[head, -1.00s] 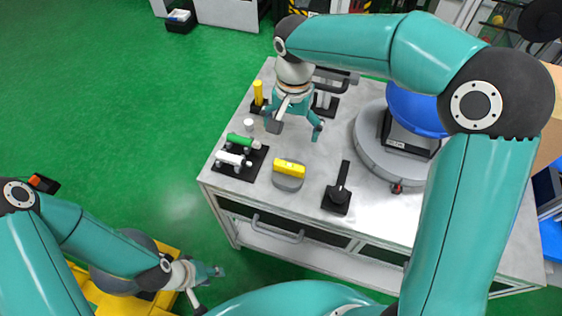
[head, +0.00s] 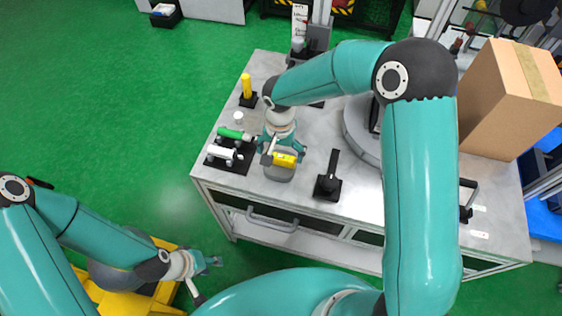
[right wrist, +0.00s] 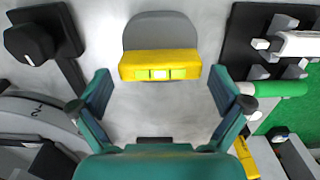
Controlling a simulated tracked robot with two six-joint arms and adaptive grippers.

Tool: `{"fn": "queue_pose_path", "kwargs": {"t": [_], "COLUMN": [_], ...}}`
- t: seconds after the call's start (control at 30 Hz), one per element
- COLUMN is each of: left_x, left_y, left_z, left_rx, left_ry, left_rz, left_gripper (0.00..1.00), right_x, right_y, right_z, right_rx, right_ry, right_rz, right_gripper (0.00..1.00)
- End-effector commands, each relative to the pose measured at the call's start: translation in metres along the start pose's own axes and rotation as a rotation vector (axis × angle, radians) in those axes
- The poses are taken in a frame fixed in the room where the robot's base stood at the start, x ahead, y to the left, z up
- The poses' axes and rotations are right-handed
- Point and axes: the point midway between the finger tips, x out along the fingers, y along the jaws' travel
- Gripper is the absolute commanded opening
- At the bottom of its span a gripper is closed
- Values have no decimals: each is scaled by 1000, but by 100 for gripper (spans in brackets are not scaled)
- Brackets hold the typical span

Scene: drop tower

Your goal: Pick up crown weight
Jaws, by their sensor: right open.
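No piece is clearly marked as the crown weight, so I cannot tell which it is. A yellow block (head: 285,160) with pale greenish windows rests on a rounded grey stand (head: 279,174). My right gripper (head: 282,149) is over it, open. In the right wrist view the right gripper (right wrist: 160,84) has its fingers spread apart, and the yellow block (right wrist: 160,66) is just beyond the tips, roughly centred, with nothing held. A green cylinder (head: 231,133) and a white cylinder (head: 221,153) lie in a black rack. My left gripper (head: 209,281) hangs low beside the bench, open and empty.
A cardboard box (head: 490,110) is at the right.

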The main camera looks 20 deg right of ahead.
Motion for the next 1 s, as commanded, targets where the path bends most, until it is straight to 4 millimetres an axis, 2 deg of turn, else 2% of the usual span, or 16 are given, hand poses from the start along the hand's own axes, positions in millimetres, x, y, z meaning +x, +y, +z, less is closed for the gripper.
{"fn": "queue_pose_path", "kwargs": {"t": [0.1, 0.2, 0.43, 0.47, 0.9, 1.0], "left_x": [-4, -5, -5, -5, -5, -5], "left_y": [2, 2, 2, 2, 2, 2], "left_z": [0, 0, 0, 0, 0, 0], "left_rx": [0, 0, 0, 0, 0, 0], "left_ry": [0, 0, 0, 0, 0, 0], "left_rz": [0, 0, 0, 0, 0, 0], "left_gripper": [40, 40, 40, 40, 40, 40], "right_x": [16, 23, 25, 25, 24, 23], "right_y": [1, 0, 0, 0, 0, -1], "right_z": [0, 0, 0, 0, 0, -1], "right_rx": [-2, 0, 0, 0, -1, 0], "right_ry": [-3, -2, 0, 0, 0, 3], "right_rz": [3, 1, 0, 0, 0, -3], "right_gripper": [100, 100, 100, 97, 23, 22]}}
